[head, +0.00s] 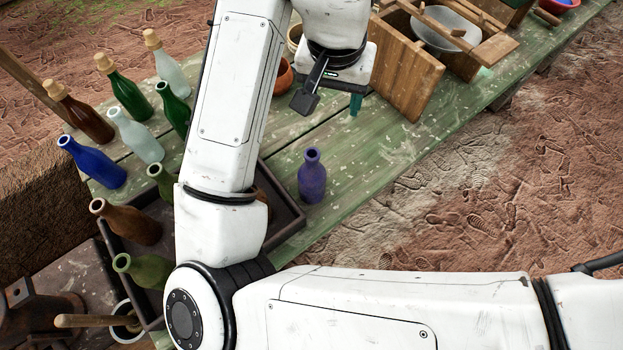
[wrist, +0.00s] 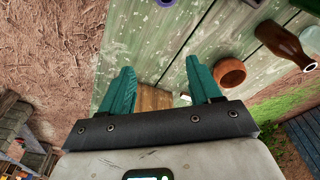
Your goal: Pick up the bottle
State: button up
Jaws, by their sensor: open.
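Several bottles stand on the green table (head: 400,140). A purple bottle (head: 312,178) stands upright and apart from the others, near the table's right edge and beside a dark tray. Blue (head: 92,163), brown (head: 78,113), dark green (head: 127,95) and pale (head: 137,135) bottles are grouped at the left. My gripper (head: 355,104) is above the table, beyond the purple bottle and apart from it. In the wrist view its teal fingers (wrist: 160,64) are spread with nothing between them. A purple piece (wrist: 165,3), probably that bottle, is cut off at the top edge.
A dark tray (head: 288,222), partly hidden by my arm, holds brown (head: 125,221) and green bottles. A terracotta bowl (wrist: 230,72) is near my gripper. Wooden boxes (head: 408,75) stand at the far end. The table between the boxes and the purple bottle is clear.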

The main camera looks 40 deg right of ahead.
jog(key=g+y, duration=0.1)
send_over(312, 153)
jog(key=shift+d+f, duration=0.3)
jog(key=shift+f, duration=0.15)
notch_tip(312, 153, down, 4)
jog(key=shift+f+b, duration=0.25)
jog(key=shift+b, duration=0.15)
jog(key=shift+a+f, duration=0.15)
jog(key=shift+f, duration=1.35)
jog(key=shift+a+f, duration=0.15)
jog(key=shift+f, duration=1.3)
grip_shut()
